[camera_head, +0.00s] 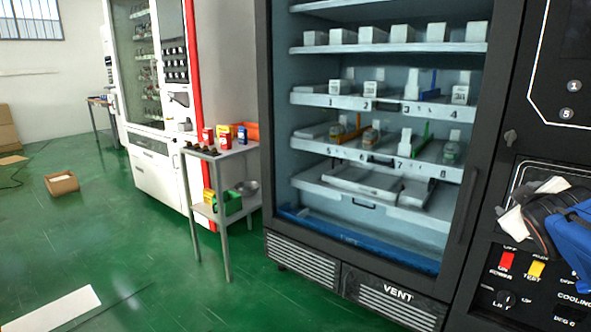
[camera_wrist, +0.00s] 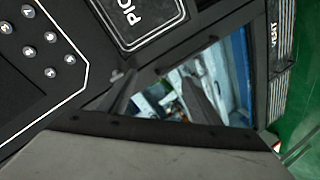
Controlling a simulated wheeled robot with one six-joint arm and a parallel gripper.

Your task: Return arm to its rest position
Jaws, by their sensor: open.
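In the wrist view my gripper (camera_wrist: 160,76) shows as two dark fingers, one on each side of the picture's middle, with a gap between them. It is open, and I see nothing held between the fingers.
The vending machine (camera_head: 456,120) holds several small bottles and boxes on shelves. Its control panel (camera_head: 497,295) has red and yellow switches. A small metal table (camera_head: 232,150) with boxes stands left of it, beside a white machine (camera_head: 155,172). Green floor (camera_head: 110,235) is open at left, with a cardboard box (camera_head: 62,184).

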